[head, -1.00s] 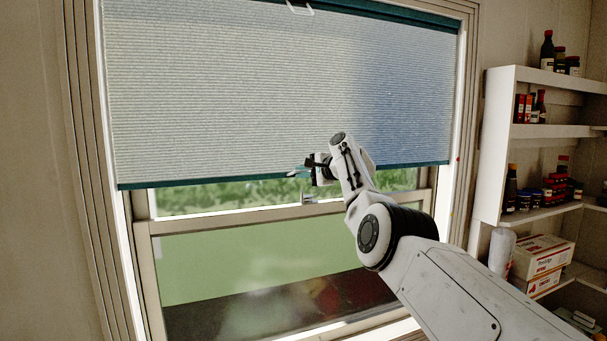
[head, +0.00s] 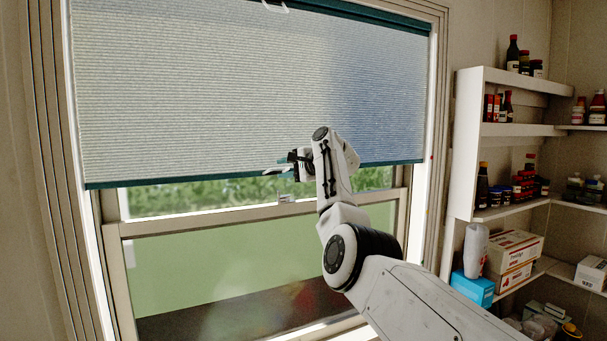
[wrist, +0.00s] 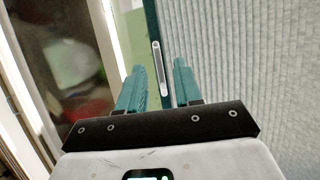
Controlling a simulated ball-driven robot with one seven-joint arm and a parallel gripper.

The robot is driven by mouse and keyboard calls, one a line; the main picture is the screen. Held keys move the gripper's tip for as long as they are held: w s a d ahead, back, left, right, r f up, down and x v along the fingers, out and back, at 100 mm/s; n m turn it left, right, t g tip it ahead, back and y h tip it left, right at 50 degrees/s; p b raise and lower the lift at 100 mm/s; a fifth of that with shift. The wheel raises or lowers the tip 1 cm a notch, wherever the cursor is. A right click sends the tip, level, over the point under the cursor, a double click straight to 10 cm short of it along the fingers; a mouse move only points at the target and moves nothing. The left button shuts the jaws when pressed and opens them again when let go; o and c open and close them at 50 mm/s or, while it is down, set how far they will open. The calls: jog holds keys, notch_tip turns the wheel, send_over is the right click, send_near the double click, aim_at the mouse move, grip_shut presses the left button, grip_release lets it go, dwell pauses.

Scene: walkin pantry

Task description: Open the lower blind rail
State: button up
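A pale cellular blind (head: 210,95) covers the upper part of the window. Its teal lower rail (head: 140,183) hangs just above the middle window bar, with a strip of green showing below it. In the wrist view the teal rail (wrist: 152,22) runs up the picture, with a light elongated handle (wrist: 157,68) on it. My gripper (wrist: 159,66) has two teal fingers spread apart, with the handle seen between and just beyond their tips. In the head view my gripper (head: 280,167) is at the rail. Whether the fingers touch the handle I cannot tell.
The window frame (head: 150,227) and its lower pane lie below the rail. White shelves (head: 515,130) with bottles, jars and boxes stand at the right. A blue box (head: 473,288) sits low on them. The space left of my arm, before the window, is clear.

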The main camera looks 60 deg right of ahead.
jog(key=b+v, duration=0.3)
jog(key=v, duration=0.5)
dwell(0.5)
jog(key=a+f+n+g+y, duration=0.15)
jog(key=a+f, duration=0.35)
jog(key=f, duration=0.6)
jog(key=w+a+f+n+g, duration=0.15)
jog(key=a+f, duration=0.35)
jog(key=f, duration=0.5)
jog(key=a+f+n+g, duration=0.25)
jog(key=a+f, duration=0.25)
jog(key=f, duration=0.6)
jog(key=s+a+f+n+g+y, duration=0.1)
jog(key=s+a+f+n+g, duration=0.15)
jog(key=s+a+f, duration=0.45)
jog(key=s+a+f+n+g, duration=0.1)
jog(key=s+a+f+n, duration=0.15)
jog(key=a+f, duration=0.75)
jog(key=s+a+f+n+g, duration=0.1)
jog(key=s+a+f+n, duration=0.2)
jog(key=s, duration=0.6)
jog(key=s+a+f+n+g, duration=0.2)
jog(key=s+a+f+n, duration=0.1)
jog(key=s+a, duration=0.4)
jog(key=s+a+f+n+g, duration=0.2)
jog(key=s+a+f+n, duration=0.2)
jog(key=s, duration=0.7)
jog(key=shift+a, duration=0.95)
